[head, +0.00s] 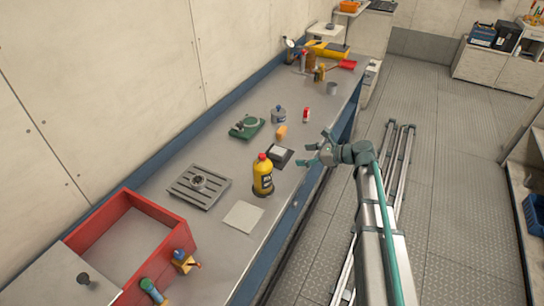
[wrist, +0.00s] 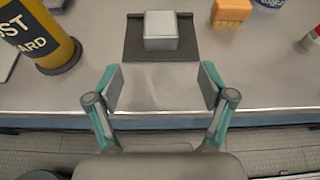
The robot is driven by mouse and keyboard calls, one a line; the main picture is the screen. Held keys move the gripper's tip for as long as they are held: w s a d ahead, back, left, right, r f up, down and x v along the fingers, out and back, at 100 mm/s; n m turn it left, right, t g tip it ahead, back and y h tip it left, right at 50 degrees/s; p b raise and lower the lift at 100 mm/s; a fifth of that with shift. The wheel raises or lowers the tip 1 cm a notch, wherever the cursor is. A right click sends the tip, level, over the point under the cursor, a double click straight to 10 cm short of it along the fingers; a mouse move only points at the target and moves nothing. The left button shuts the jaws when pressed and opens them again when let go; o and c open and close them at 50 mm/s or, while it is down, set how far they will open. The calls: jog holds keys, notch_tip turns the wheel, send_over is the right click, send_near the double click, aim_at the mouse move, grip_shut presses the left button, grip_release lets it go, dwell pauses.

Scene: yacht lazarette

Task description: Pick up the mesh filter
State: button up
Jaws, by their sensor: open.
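No object is clearly a mesh filter by its look. A small pale grey block (head: 277,151) with rounded edges sits on a dark square pad (head: 287,159) near the bench's front edge. In the wrist view the block (wrist: 160,30) is straight ahead, with the pad (wrist: 133,50) around its base. A round grey metal piece (head: 198,182) sits on a slotted grey plate (head: 185,197) further left; its details are too small to tell. My gripper (head: 316,148) is open and empty at the bench edge, and its fingers (wrist: 161,88) point toward the block, apart from it.
A yellow bottle (head: 263,177) stands left of the pad. An orange block (head: 281,132), a blue-grey container (head: 278,114) and a red-and-white can (head: 306,115) stand beyond it. A red open box (head: 170,222) is at the near end. Bare bench lies before the pad.

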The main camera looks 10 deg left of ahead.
aim_at(281, 151)
jog(key=shift+w+a+r, duration=0.4)
jog(key=shift+a+r, duration=0.05)
jog(key=shift+a, duration=0.15)
jog(key=shift+a+r, duration=0.1)
jog(key=shift+a, duration=0.25)
jog(key=p+x, duration=0.3)
jog(key=x, duration=0.6)
jog(key=shift+p, duration=0.4)
jog(key=shift+w+a+f, duration=0.15)
jog(key=shift+a+f, duration=0.25)
jog(key=c, duration=1.4)
grip_shut()
jog(key=shift+r, duration=0.15)
